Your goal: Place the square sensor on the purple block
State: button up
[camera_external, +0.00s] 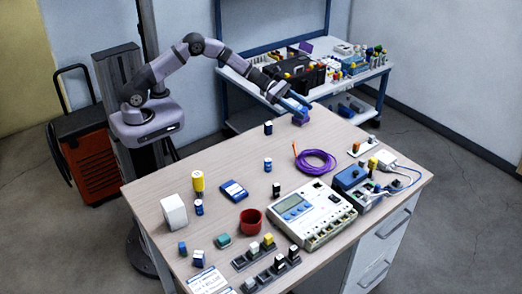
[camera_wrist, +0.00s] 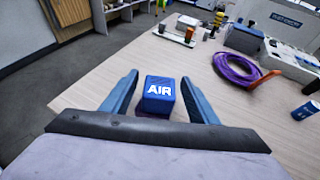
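A blue box-shaped sensor marked "AIR" (camera_wrist: 158,88) sits between my two fingers in the wrist view, with a sliver of purple visible under its near edge. In the external view the purple block (camera_external: 300,121) is at the far edge of the table, directly below my gripper (camera_external: 300,104). The sensor appears to rest on the block, though their contact is mostly hidden. My gripper (camera_wrist: 160,76) is open, with a finger on each side of the sensor and a visible gap on both sides.
A meter device (camera_external: 310,213), a red cup (camera_external: 251,221) and several small blocks fill the near table. A shelf bench (camera_external: 300,80) stands behind. Wood around the block is clear.

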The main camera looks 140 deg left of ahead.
jog(key=shift+r, duration=0.1)
jog(key=shift+r, duration=0.15)
jog(key=shift+s+d, duration=0.1)
jog(key=shift+s, duration=0.2)
jog(key=b+v, duration=0.1)
jog(key=v, duration=1)
jog(key=shift+r+b, duration=0.2)
jog(key=shift+b, duration=0.2)
jog(key=shift+s, duration=0.1)
